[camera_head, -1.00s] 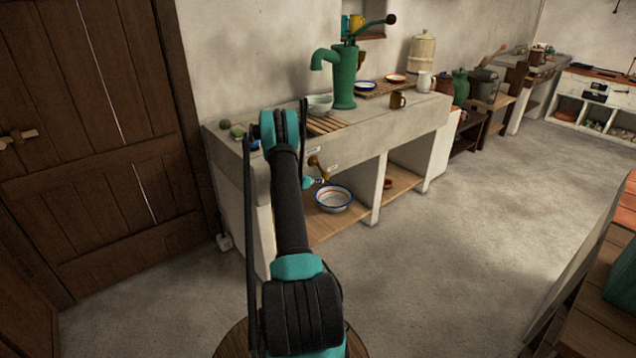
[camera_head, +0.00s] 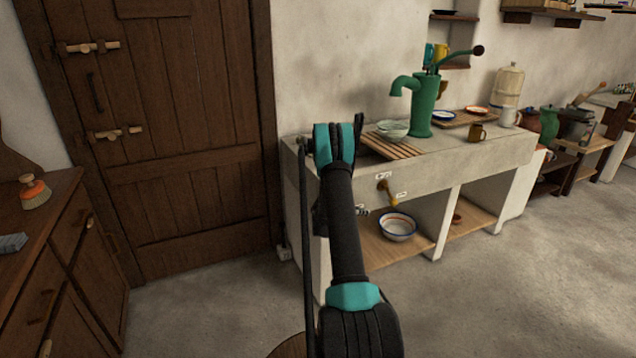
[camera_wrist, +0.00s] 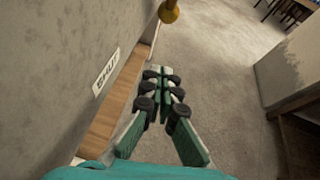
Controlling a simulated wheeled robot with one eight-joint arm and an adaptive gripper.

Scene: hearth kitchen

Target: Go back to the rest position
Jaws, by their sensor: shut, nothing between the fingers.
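My gripper (camera_wrist: 160,78) is shut and empty in the wrist view. Its teal fingers with black joints come together over the grey floor, beside the front of the stone sink unit. In the head view my arm reaches up the middle of the picture and hides most of the gripper. A brass tap handle (camera_head: 387,192) is on the front of the sink unit (camera_head: 470,165); its end also shows at the top of the wrist view (camera_wrist: 169,11). A label reading "SHUT" (camera_wrist: 106,74) is on the stone near my fingers.
A white bowl with coloured rims (camera_head: 397,227) sits on the wooden shelf under the sink. A green hand pump (camera_head: 421,108) stands on top. A wooden door (camera_head: 175,140) is behind left, and a wooden cabinet (camera_head: 75,265) stands at the left. Open floor lies at the right.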

